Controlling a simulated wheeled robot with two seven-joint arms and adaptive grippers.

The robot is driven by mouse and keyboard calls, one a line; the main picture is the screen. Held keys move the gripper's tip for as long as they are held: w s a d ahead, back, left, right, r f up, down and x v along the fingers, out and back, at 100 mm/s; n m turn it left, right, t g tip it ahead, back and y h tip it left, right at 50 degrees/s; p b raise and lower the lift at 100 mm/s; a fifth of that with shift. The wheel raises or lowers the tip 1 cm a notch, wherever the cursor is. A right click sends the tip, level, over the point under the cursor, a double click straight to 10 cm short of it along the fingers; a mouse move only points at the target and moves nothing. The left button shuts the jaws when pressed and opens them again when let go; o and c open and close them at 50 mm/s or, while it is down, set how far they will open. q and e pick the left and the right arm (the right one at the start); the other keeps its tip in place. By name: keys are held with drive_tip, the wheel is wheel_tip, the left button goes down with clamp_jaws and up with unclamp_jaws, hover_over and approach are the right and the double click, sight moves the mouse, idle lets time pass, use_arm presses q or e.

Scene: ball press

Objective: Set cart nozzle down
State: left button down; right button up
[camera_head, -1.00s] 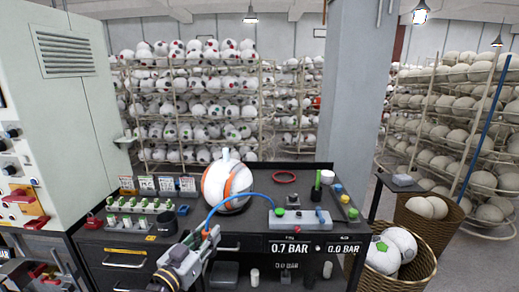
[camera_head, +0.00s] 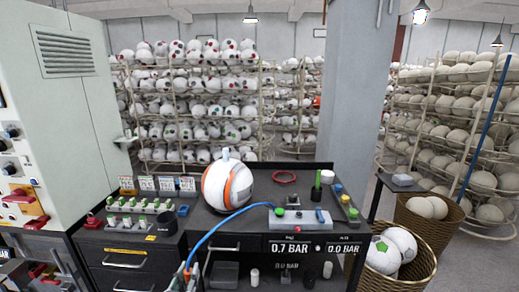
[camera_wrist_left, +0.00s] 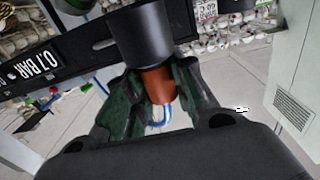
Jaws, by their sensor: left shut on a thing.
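My left gripper (camera_head: 188,280) is at the bottom edge of the head view, below and in front of the cart top. In the left wrist view its two dark fingers are shut on the nozzle (camera_wrist_left: 158,86), which has an orange-brown body and a wide black cylindrical part. A blue hose (camera_head: 220,222) runs from the gripper up to the grey pump unit (camera_head: 300,217) on the cart (camera_head: 260,222). The nozzle is mostly hidden in the head view. My right gripper is not in view.
An orange-and-white ball (camera_head: 215,188) sits on the cart's left half. A red ring (camera_head: 285,177) lies at the back, and small coloured fittings (camera_head: 345,200) stand at the right edge. A drawer cabinet (camera_head: 128,255) stands to the left. A ball basket (camera_head: 400,270) is at right.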

use_arm(q)
drive_tip(key=s+f+n+y, duration=0.1)
drive_tip(key=s+f, duration=0.3)
drive_tip(key=f, duration=0.2)
drive_tip(key=shift+s+f, duration=0.3)
idle(0.6)
